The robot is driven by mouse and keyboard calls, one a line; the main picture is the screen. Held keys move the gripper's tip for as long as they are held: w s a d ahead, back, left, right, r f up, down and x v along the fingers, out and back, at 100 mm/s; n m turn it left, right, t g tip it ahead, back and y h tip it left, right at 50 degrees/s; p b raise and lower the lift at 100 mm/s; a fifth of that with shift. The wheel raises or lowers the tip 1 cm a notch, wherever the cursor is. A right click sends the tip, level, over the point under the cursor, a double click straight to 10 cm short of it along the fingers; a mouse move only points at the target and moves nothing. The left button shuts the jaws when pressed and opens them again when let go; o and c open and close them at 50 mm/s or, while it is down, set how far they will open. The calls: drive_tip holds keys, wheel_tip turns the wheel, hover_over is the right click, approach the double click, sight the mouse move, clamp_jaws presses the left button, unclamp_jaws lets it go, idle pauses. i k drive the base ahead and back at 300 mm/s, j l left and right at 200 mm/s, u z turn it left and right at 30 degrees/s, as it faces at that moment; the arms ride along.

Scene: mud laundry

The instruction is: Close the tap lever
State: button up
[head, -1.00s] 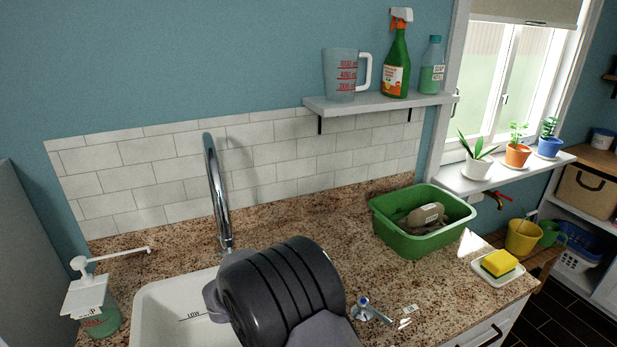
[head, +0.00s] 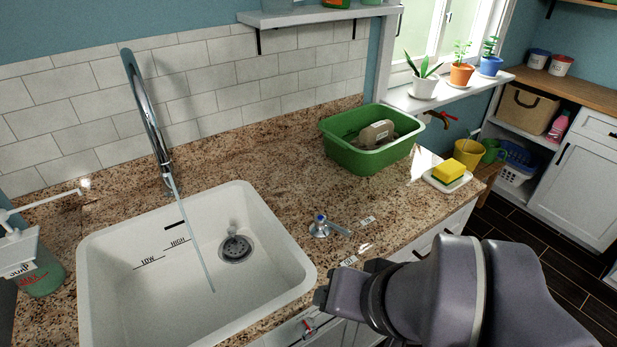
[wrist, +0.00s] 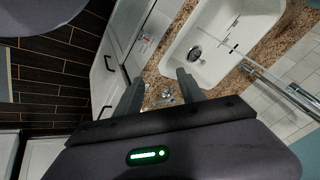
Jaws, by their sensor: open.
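The tap lever (head: 325,226) is a small chrome handle with a blue cap on the counter right of the sink. It points to the right and slightly toward the front, between two small labels. The tall chrome tap (head: 145,110) stands behind the sink (head: 100,235), and a thin stream of water (head: 190,235) falls from it into the basin. My gripper (head: 325,292) is in front of the lever near the counter's front edge, apart from it. In the wrist view the open, empty gripper (wrist: 161,80) has the lever (wrist: 166,94) showing between its fingers.
A green tub (head: 365,158) with a brown item stands behind the lever. A yellow sponge on a dish (head: 447,180) lies at the right. A soap bottle (head: 38,270) stands left of the sink. Counter around the lever is clear.

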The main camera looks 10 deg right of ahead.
sight(320, 221)
drive_tip(key=i+l, duration=0.2)
drive_tip(key=l, duration=0.15)
drive_tip(key=i+l+u, duration=0.15)
drive_tip(key=l, duration=0.2)
drive_tip(key=i+l, duration=0.15)
drive_tip(key=l, duration=0.25)
drive_tip(key=i+u, duration=0.05)
